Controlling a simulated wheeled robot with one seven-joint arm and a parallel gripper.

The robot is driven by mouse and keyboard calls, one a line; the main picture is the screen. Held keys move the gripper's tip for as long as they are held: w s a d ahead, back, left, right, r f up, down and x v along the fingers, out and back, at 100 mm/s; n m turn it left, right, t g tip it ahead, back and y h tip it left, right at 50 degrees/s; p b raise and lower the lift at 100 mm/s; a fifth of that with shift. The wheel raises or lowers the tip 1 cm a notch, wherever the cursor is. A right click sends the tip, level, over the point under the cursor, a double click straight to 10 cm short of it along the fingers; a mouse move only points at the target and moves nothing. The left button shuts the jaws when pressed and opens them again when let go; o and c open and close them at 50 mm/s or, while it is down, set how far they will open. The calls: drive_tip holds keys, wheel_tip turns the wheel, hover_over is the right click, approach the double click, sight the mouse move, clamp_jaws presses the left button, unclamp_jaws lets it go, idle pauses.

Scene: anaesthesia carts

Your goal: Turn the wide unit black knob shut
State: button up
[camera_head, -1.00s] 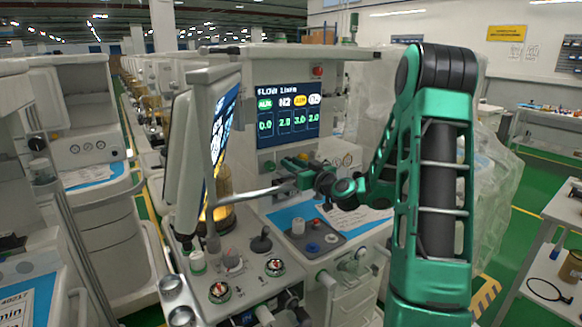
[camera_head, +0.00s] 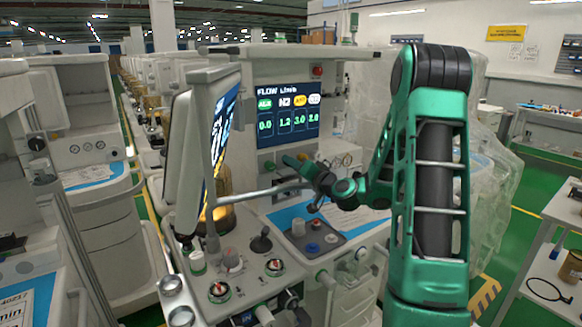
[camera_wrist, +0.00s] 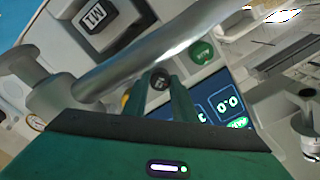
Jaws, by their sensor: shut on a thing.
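The wide unit (camera_head: 300,52) stands in the middle of the head view. Its flow screen (camera_head: 288,112) reads 0.0, 1.2, 3.0 and 2.0, with 1.2 under N2. In the wrist view the black knob (camera_wrist: 160,79) sits between the two fingertips of my gripper (camera_wrist: 161,88), which is shut on it. In the head view my gripper (camera_head: 287,162) reaches the panel just under the screen and hides the knob there. A green knob (camera_wrist: 203,52) is beside it in the wrist view, and a yellow knob (camera_wrist: 126,99) shows partly behind a finger.
A grey metal bar (camera_head: 262,192) crosses in front of the panel, close to my gripper; it also crosses the wrist view (camera_wrist: 150,55). A tilted monitor (camera_head: 200,150) stands at left. Round gauges (camera_head: 341,160) are right of the gripper. The worktop below holds several knobs.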

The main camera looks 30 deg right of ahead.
drive_tip(key=shift+d+f+m, duration=0.1)
drive_tip(key=shift+f+m, duration=0.05)
drive_tip(key=shift+m, duration=3.55)
drive_tip(key=o, duration=1)
drive_tip(key=shift+o, duration=0.2)
drive_tip(key=shift+s, duration=0.1)
